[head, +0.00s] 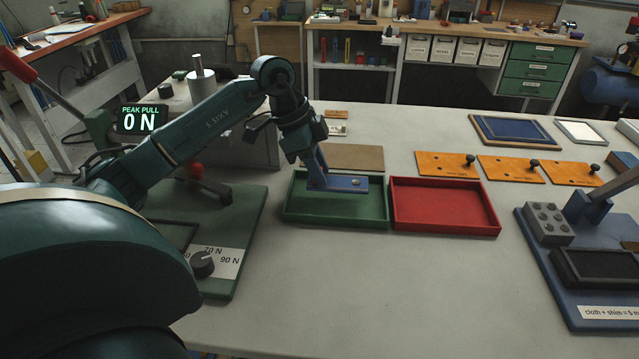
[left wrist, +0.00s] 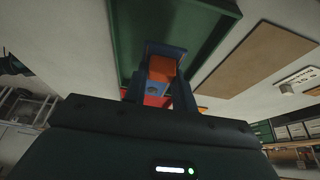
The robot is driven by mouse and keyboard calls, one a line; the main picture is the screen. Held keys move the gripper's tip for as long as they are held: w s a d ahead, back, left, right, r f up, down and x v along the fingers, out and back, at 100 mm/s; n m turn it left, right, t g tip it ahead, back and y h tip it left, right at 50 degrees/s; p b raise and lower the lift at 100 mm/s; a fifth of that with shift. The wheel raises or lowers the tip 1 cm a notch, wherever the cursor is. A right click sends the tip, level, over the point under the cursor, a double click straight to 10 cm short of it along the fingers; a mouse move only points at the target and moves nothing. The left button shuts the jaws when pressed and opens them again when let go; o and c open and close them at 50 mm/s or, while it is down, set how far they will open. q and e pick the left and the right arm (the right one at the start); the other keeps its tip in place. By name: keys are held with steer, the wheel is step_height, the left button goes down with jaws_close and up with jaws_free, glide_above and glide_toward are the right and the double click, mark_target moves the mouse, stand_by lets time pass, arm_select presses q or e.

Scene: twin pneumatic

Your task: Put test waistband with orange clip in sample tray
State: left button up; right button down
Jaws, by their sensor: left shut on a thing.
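My left gripper (head: 317,182) is inside the outline of the green tray (head: 335,216), pointing down. It is shut on the blue waistband (head: 347,184), which reaches out to the right of the fingers. In the left wrist view the orange clip (left wrist: 162,68) sits between the fingers, with a blue part of the waistband (left wrist: 154,87) beside it. The fingers hide the clip in the head view. I cannot tell whether the waistband touches the tray floor.
A red tray (head: 444,224) stands right of the green one. Orange plates (head: 447,164) with black knobs lie behind. A blue fixture (head: 580,290) stands at right, a green tester base (head: 240,235) with a dial at left. The table front is clear. The display reads 0 N.

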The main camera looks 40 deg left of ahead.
arm_select(q)
steer(key=shift+f, duration=1.85)
steer(key=shift+f, duration=0.2)
steer(key=o, duration=1)
steer(key=shift+o, duration=0.2)
steer(key=shift+r, duration=0.1)
steer(key=v, duration=1.2)
steer(key=shift+r, duration=0.2)
steer(key=shift+d, duration=0.1)
